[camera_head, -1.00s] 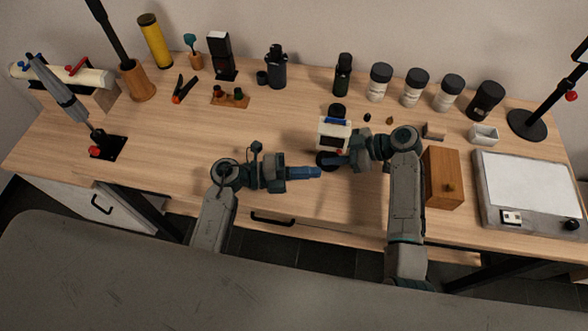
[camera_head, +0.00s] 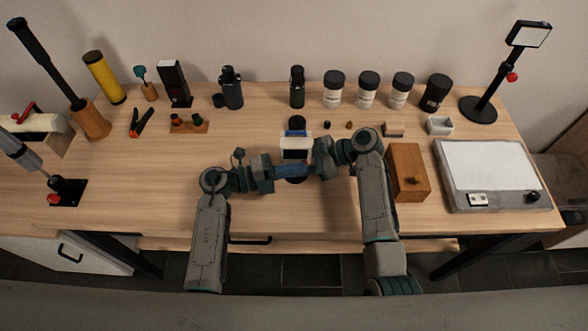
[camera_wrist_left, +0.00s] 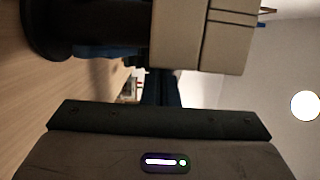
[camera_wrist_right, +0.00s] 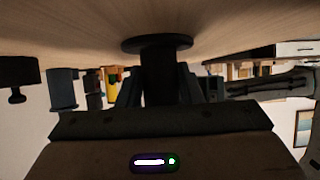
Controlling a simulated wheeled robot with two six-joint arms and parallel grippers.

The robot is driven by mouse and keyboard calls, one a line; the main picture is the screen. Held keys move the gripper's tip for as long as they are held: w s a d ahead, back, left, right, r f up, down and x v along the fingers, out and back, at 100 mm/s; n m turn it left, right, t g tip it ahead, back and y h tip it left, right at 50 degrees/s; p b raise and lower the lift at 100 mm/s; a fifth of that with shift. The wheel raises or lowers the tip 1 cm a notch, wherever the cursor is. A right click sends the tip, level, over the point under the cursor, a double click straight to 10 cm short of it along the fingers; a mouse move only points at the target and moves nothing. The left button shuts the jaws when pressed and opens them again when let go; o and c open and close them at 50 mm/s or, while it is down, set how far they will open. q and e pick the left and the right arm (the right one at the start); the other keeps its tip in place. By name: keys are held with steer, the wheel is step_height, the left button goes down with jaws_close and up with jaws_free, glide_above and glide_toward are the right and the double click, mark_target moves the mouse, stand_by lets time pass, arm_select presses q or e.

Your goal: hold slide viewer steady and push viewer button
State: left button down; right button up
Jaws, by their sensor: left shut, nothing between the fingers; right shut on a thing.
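The slide viewer is a cream box (camera_head: 297,142) with a blue part on top, standing on a black round base on the table. My right gripper (camera_head: 311,163) is shut on the viewer's black post, which stands between its fingers in the right wrist view (camera_wrist_right: 158,80), by the round base (camera_wrist_right: 157,44). My left gripper (camera_head: 300,171) is shut and empty, with its blue fingertips close in front of the viewer. The left wrist view shows the cream body (camera_wrist_left: 205,35) close to the fingers. I cannot tell whether they touch it. The viewer button is hidden.
A wooden box (camera_head: 408,172) stands right of my right arm, with a light pad (camera_head: 490,175) beyond it. Several dark-lidded jars (camera_head: 367,90) line the back. A small rack (camera_head: 190,125) and orange pliers (camera_head: 140,122) lie at left.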

arm_select(q)
steer(key=shift+w, duration=0.7)
arm_select(e)
steer(key=shift+o, duration=0.2)
arm_select(q)
steer(key=shift+s, duration=0.1)
arm_select(e)
steer(key=shift+s+f, duration=0.1)
arm_select(q)
steer(key=shift+s+f, duration=0.1)
steer(key=shift+s, duration=0.25)
steer(key=s, duration=0.3)
arm_select(e)
steer(key=shift+c, duration=0.2)
arm_select(q)
steer(key=v, duration=1)
